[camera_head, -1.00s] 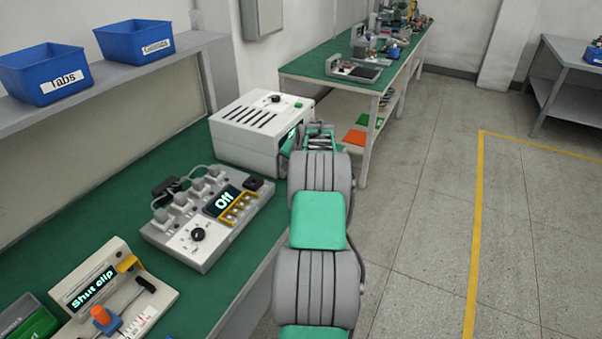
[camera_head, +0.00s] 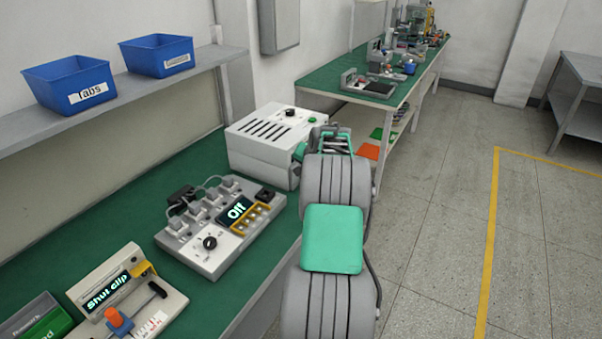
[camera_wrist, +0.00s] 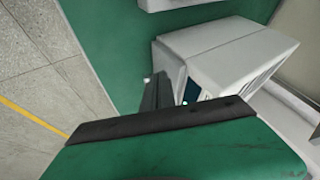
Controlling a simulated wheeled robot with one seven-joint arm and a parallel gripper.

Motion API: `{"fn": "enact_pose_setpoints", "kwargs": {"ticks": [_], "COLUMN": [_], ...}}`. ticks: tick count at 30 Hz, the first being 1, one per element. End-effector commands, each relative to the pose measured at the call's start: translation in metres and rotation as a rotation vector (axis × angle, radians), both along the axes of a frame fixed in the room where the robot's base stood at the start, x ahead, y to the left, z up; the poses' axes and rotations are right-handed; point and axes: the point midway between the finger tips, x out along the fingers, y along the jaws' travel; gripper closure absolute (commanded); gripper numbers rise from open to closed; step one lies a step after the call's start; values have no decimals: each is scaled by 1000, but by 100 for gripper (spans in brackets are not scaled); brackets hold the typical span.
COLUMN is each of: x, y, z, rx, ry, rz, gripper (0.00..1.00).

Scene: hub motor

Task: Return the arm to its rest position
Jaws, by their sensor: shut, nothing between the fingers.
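My gripper (camera_wrist: 156,92) shows in the wrist view as dark fingers close together beyond my dark-edged green wrist housing. It is shut and empty. It hangs over the green bench top beside the white slotted box (camera_wrist: 215,58). My arm (camera_head: 333,238) stretches away from the camera along the bench's right edge in the head view. Its far end is beside the right side of the white slotted box (camera_head: 270,143). In the head view the fingertips are hidden behind the arm links.
A tester reading "Off" (camera_head: 212,245) and a "Shut clip" fixture (camera_head: 125,300) stand on the green bench (camera_head: 95,232). Two blue bins (camera_head: 68,84) (camera_head: 157,56) sit on the shelf above. Another bench (camera_head: 330,76) stands behind. The floor (camera_head: 425,215) to the right is clear.

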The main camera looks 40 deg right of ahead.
Motion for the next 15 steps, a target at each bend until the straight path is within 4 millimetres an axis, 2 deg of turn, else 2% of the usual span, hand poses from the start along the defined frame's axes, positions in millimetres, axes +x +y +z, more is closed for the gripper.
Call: {"fn": "enact_pose_setpoints", "kwargs": {"ticks": [1,4,8,11,12,14,15], "x": [-5,-9,-9,-11,-20,-46,-65], "y": [2,6,10,15,17,34,49], "z": [10,18,19,15,8,-27,-50], "rx": [1,2,-1,-38,-58,-21,16], "ry": [0,2,5,47,108,208,270], "rz": [-2,-1,9,90,151,206,234], "gripper": [100,100,100,100,100,100,100]}}
